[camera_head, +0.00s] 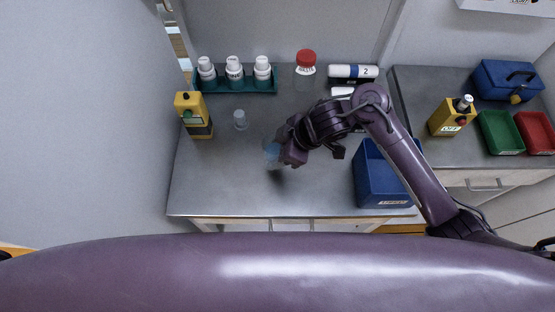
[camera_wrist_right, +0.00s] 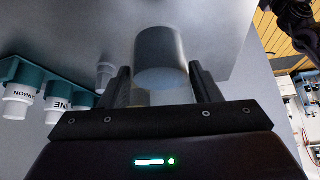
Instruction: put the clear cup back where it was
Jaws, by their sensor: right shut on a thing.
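A clear, bluish cup (camera_head: 271,151) is in the grip of my right gripper (camera_head: 277,150), over the middle of the grey worktop. In the right wrist view the cup (camera_wrist_right: 160,58) sits between the two dark fingers of the gripper (camera_wrist_right: 163,88). A dark shadow on the worktop lies just in front of it, and the cup looks to be held above the surface. A second small clear cup (camera_head: 240,120) stands on the worktop to the left and further back; it also shows in the right wrist view (camera_wrist_right: 105,73). My left gripper is not in view.
A teal rack (camera_head: 236,88) with white-capped bottles stands at the back left, beside a yellow device (camera_head: 193,115). A red-lidded jar (camera_head: 305,72) stands at the back. A blue bin (camera_head: 372,180) is right of the gripper. The front-left worktop (camera_head: 215,180) is clear.

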